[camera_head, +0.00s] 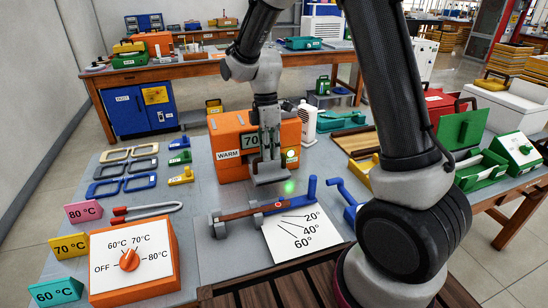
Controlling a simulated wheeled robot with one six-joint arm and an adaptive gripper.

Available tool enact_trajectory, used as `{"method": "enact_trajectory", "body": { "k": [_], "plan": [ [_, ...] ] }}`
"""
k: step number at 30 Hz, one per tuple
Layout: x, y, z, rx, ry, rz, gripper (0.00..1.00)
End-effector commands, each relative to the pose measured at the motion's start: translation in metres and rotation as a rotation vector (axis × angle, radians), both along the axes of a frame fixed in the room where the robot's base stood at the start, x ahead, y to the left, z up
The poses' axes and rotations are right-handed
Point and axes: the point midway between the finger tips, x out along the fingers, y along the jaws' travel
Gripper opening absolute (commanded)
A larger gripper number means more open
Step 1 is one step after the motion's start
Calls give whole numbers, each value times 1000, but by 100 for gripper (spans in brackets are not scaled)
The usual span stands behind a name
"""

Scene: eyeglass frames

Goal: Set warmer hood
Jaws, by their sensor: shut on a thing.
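The orange warmer box (228,165) stands on the grey bench, with a "WARM" label and a display reading 70 on its front. My gripper (268,160) points down in front of the warmer's right half, covering part of its face. It is shut on a grey, flat-bottomed piece (271,174), apparently the warmer hood or its handle. I cannot tell whether this piece touches the warmer.
An orange dial box (135,268) marked OFF to 80 °C stands front left. Coloured eyeglass frames (122,187) lie at left. A brown bar on a grey fixture (220,222) and an angle card (305,238) lie in front.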

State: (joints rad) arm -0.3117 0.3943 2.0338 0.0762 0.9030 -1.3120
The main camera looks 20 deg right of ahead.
Motion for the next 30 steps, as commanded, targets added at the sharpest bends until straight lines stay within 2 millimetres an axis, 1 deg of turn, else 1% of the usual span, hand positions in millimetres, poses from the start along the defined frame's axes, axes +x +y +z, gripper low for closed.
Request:
{"method": "enact_trajectory", "body": {
  "k": [1, 3, 6, 9, 16, 17, 18, 20, 21, 30],
  "plan": [
    [13, 0, 0, 1, -3, -2, 0],
    [26, 0, 0, 1, -3, -1, 0],
    [39, 0, 0, 1, -3, 0, 0],
    [43, 0, 0, 0, -2, 1, 0],
    [43, 0, 0, 0, -2, 1, 0],
    [43, 0, 0, 0, -2, 1, 16],
    [43, 0, 0, 0, -1, 1, 23],
    [43, 0, 0, 0, -1, 1, 34],
    [43, 0, 0, 0, -1, 1, 35],
    [43, 0, 2, 1, -2, 0, 35]
  ]
}}
